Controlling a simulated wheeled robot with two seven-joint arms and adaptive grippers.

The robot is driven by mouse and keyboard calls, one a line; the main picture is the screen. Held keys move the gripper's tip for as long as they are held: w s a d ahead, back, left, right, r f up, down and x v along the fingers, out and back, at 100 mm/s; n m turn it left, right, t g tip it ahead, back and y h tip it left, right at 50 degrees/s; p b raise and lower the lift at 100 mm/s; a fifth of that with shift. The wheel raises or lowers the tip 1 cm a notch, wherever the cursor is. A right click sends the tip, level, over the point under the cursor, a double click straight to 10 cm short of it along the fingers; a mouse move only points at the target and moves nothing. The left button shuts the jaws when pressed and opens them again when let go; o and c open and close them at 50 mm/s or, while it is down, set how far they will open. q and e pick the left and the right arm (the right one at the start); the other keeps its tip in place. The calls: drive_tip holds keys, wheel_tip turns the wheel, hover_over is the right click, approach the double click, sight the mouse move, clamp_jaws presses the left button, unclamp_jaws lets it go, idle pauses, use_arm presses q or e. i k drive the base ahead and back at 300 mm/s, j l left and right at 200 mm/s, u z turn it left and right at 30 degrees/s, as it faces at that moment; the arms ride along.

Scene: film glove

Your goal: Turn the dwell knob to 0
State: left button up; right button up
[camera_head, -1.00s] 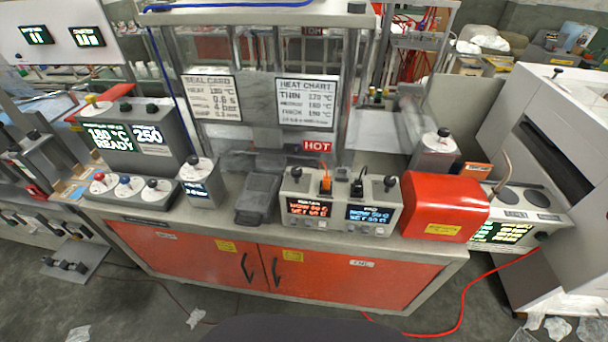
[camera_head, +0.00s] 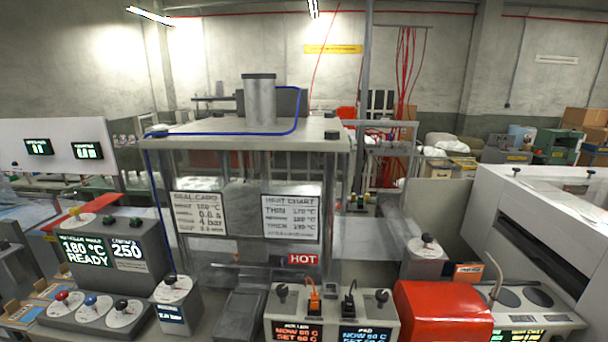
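I cannot tell for certain which knob is the dwell knob, as the small labels are too blurred to read. A grey control box (camera_head: 138,250) at the left shows "180 °C READY" and 250. On its low front panel sit a red-capped knob (camera_head: 62,296), a blue-capped knob (camera_head: 91,300) and a black-capped knob (camera_head: 121,305) on white dials. A small box to their right carries a black knob (camera_head: 171,279) on a white dial, above a small display (camera_head: 171,314). Neither gripper is in view.
A press frame (camera_head: 242,140) with a seal card (camera_head: 201,214) and heat chart (camera_head: 291,218) stands behind. A two-display controller (camera_head: 331,306) with plugs and knobs and a red cover (camera_head: 443,311) stand to the right. A grey pedal-like block (camera_head: 239,315) lies between.

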sight(90, 300)
drive_tip(key=u, duration=1.6)
